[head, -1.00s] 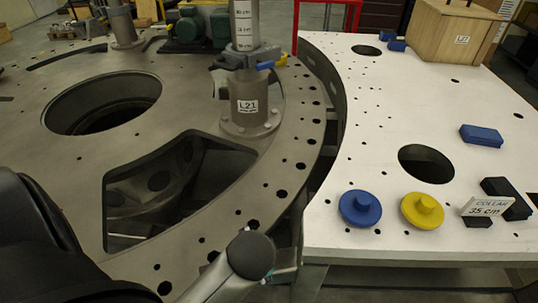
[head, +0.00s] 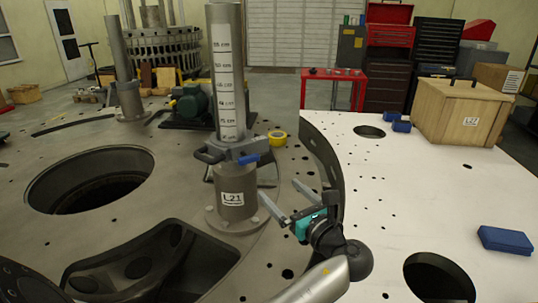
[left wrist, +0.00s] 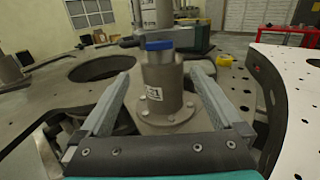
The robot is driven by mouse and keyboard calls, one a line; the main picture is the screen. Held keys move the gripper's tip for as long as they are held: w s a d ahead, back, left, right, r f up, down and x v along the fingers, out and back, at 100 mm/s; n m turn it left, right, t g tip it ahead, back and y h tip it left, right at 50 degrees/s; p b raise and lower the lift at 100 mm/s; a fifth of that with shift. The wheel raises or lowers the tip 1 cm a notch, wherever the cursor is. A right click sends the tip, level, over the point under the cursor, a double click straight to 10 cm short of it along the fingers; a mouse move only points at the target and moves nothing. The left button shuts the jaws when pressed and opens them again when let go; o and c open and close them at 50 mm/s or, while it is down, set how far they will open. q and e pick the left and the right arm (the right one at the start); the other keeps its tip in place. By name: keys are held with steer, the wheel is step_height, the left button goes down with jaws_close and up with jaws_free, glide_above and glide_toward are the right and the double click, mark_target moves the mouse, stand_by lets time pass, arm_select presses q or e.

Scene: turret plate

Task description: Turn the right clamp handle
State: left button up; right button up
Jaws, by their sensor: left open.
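A grey post (head: 228,75) with height marks in cm stands in a flanged base labelled L21 (head: 236,190) on the round steel plate. A clamp collar (head: 232,150) sits around the post just above the base. It has a black handle (head: 209,153) on its left and a short blue handle (head: 248,159) on its right. The blue handle also shows in the left wrist view (left wrist: 159,45). My left gripper (head: 278,187) is open and empty, to the right of and below the blue handle, apart from it. Its fingers (left wrist: 162,72) point at the post. My right gripper is out of view.
The steel plate (head: 100,140) has large openings. A white table (head: 385,190) on the right holds a wooden crate (head: 460,112) and blue blocks (head: 505,240). Another post (head: 118,70) stands farther left.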

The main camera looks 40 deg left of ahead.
arm_select(q)
glide_toward(250, 160)
steer(key=x, duration=0.7)
steer(key=shift+w+a+b, duration=0.1)
steer(key=shift+b, duration=0.2)
steer(key=shift+w+a, duration=0.3)
steer(key=shift+a, duration=0.4)
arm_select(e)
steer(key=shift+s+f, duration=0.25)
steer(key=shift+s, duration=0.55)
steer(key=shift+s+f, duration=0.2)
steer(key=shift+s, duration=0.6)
arm_select(q)
steer(key=shift+c, duration=0.2)
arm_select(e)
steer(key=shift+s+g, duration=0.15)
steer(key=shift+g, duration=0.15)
arm_select(q)
steer(key=c, duration=1.2)
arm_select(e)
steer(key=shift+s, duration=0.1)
